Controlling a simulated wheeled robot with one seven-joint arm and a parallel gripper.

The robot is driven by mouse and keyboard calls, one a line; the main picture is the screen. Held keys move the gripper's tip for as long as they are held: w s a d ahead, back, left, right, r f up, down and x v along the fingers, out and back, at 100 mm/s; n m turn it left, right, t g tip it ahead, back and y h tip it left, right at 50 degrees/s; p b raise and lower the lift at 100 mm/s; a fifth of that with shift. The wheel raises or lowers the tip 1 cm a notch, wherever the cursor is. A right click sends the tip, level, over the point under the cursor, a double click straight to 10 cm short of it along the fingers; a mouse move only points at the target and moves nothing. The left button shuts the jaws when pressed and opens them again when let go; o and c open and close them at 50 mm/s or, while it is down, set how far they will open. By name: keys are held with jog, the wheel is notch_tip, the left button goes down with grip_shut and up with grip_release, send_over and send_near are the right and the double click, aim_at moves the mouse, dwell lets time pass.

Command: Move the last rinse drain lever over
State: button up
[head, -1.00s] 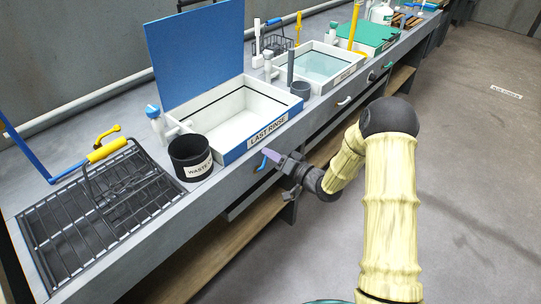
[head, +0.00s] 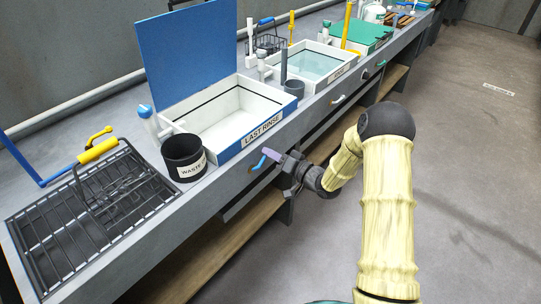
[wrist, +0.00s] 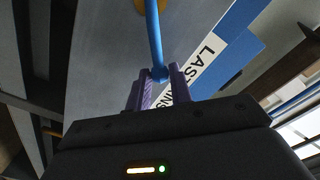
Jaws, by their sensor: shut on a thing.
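The last rinse drain lever is a small blue lever (head: 258,163) on the bench front, below the white basin labelled LAST RINSE (head: 232,112). In the wrist view the blue lever (wrist: 154,35) runs down from a yellowish pivot (wrist: 139,5) to between my fingers. My gripper (head: 270,155) is at the bench front and its purple fingers (wrist: 155,84) are shut on the lever's end. The fingers hide the tip of the lever. The basin's blue lid (head: 190,52) stands open.
A black WASTE bin (head: 184,157) stands left of the basin, with a wire rack (head: 90,215) farther left. Other levers (head: 338,99) sit along the bench front to the right. A wooden shelf (head: 220,245) runs below. The floor at right is clear.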

jog(key=shift+f, duration=0.15)
jog(key=shift+w+d+f+b, duration=0.2)
jog(key=shift+w+f+b, duration=0.1)
jog(key=shift+f, duration=0.2)
jog(key=shift+w+d+f+b, duration=0.15)
jog(key=shift+f+b, duration=0.15)
jog(key=shift+f, duration=0.2)
jog(key=shift+o, duration=0.2)
jog(key=shift+w+d+f+b, duration=0.1)
jog(key=shift+f+b, duration=0.6)
jog(key=shift+f, duration=0.5)
jog(key=o, duration=0.8)
jog(key=shift+o, duration=0.2)
jog(key=shift+r, duration=0.1)
